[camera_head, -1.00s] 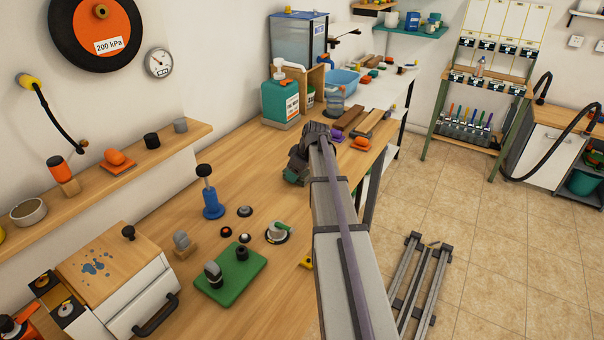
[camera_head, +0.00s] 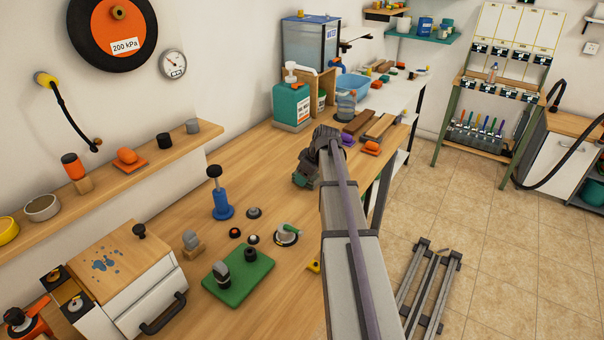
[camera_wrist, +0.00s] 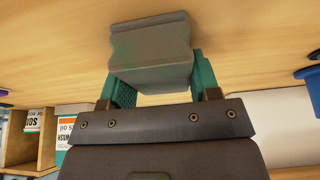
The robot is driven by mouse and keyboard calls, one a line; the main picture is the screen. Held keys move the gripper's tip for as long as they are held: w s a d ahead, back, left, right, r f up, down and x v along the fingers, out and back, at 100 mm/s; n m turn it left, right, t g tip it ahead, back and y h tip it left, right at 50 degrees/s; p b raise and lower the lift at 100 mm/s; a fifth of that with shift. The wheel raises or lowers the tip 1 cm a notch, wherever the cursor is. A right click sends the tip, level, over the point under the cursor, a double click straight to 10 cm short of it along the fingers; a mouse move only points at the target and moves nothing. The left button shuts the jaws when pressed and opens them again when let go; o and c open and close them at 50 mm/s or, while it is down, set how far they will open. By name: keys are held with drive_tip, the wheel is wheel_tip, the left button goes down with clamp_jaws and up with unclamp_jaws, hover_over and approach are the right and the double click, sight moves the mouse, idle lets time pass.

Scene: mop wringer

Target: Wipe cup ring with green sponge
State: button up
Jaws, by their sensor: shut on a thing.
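My gripper (camera_head: 305,178) is low over the wooden bench (camera_head: 270,160), near the bench's right edge. In the wrist view my gripper (camera_wrist: 158,82) has its teal fingers shut on a waisted grey block with a faint green tint, which looks like the sponge (camera_wrist: 150,50). The sponge is close to the bench surface; I cannot tell whether it touches. In the head view the sponge is hard to make out at the fingers. I cannot make out a cup ring on the bench in either view.
A teal pump bottle (camera_head: 291,104) and a wooden organiser (camera_head: 320,88) stand beyond the gripper. Brown blocks (camera_head: 358,123) lie to its right. A blue plunger (camera_head: 220,205), small discs and a green board (camera_head: 238,277) are nearer. The bench between is clear.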

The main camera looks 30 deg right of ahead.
sight(318, 186)
drive_tip(key=shift+s+d, duration=0.4)
drive_tip(key=shift+s, duration=0.45)
drive_tip(key=shift+s+d, duration=0.35)
drive_tip(key=shift+s, duration=0.55)
drive_tip(key=shift+s+d, duration=0.4)
drive_tip(key=shift+s, duration=0.45)
drive_tip(key=shift+s+d, duration=0.25)
drive_tip(key=shift+s, duration=0.35)
drive_tip(key=shift+s+d, duration=0.2)
drive_tip(key=shift+s, duration=0.4)
wheel_tip(318, 186, up, 7)
drive_tip(key=p, duration=0.7)
drive_tip(key=shift+w, duration=0.1)
